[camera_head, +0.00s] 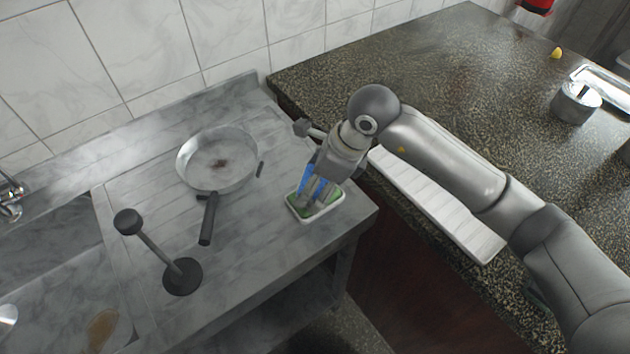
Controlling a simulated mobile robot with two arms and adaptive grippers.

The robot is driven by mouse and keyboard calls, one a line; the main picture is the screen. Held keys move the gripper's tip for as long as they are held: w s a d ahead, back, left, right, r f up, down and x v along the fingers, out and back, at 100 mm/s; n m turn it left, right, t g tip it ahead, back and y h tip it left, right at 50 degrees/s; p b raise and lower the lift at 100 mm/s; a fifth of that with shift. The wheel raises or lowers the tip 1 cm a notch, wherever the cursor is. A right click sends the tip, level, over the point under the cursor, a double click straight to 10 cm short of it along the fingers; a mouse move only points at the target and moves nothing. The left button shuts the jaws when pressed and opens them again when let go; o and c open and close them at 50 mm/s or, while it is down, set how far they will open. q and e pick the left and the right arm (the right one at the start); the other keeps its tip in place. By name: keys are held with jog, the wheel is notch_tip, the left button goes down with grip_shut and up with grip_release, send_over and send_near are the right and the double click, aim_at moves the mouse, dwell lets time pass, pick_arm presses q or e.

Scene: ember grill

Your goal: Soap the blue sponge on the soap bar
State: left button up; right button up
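My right gripper (318,195) points down over a small white dish (318,216) near the right end of the metal counter. It appears shut on the blue sponge (306,178); blue shows on both sides of the grey fingers, which cover the rest. The green soap bar (299,204) lies in the dish, directly below the sponge and partly hidden by the gripper. The sponge's lower end is down at the soap, but I cannot tell whether they touch. My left gripper is not in view.
A frying pan (219,172) with a dark stain stands left of the dish, its black handle (208,220) pointing forward. A dark upright holder (182,277) stands at front left by the sink (50,262). A white ribbed tray (440,207) lies on the granite counter (430,75) under my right arm.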

jog(key=shift+s+d+f+b, duration=0.1)
jog(key=shift+f+b, duration=0.1)
jog(key=shift+b, duration=0.1)
dwell(1.1)
jog(key=shift+r+p, duration=1.6)
jog(key=shift+r, duration=2.1)
jog(key=shift+f, duration=0.1)
